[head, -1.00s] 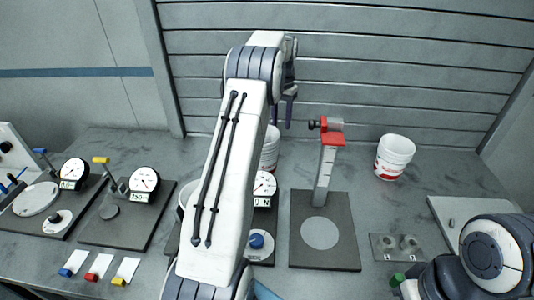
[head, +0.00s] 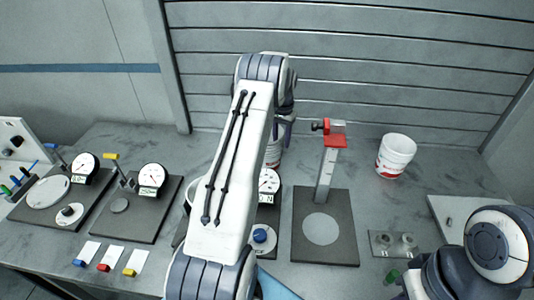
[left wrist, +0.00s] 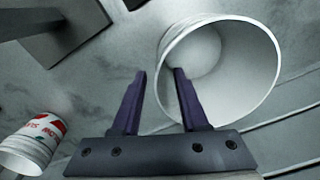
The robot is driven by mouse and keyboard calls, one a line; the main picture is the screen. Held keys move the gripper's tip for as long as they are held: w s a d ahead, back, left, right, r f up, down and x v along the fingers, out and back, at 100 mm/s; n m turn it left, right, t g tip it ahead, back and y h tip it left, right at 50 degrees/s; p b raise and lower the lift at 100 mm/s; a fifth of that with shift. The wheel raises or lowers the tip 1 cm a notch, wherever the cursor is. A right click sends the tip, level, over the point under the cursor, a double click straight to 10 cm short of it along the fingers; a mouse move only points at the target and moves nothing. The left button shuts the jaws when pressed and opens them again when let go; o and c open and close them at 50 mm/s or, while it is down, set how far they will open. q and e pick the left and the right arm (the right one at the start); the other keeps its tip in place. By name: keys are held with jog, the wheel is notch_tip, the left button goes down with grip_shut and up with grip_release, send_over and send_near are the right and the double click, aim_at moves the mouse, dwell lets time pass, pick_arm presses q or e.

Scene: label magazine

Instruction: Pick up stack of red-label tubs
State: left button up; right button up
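A white tub or stack of tubs (head: 273,154) stands near the back wall, mostly hidden behind my left arm. In the left wrist view its round open mouth (left wrist: 238,62) faces the camera; its label cannot be made out. My left gripper (left wrist: 157,72) is open. One dark finger overlaps the tub's mouth and the other is outside the rim, with the near wall between them; contact cannot be told. Another white tub with a red label (head: 396,156) stands to the right at the back, and shows in the left wrist view (left wrist: 34,142). My right gripper is not in view.
A red-topped stand on a dark base (head: 325,250) is between the tubs. Dial scales (head: 152,178) on dark plates are at left, with small cards (head: 110,257) before them. Bare table surrounds the right tub.

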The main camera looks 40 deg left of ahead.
pick_arm(q)
grip_shut()
dwell(1.3)
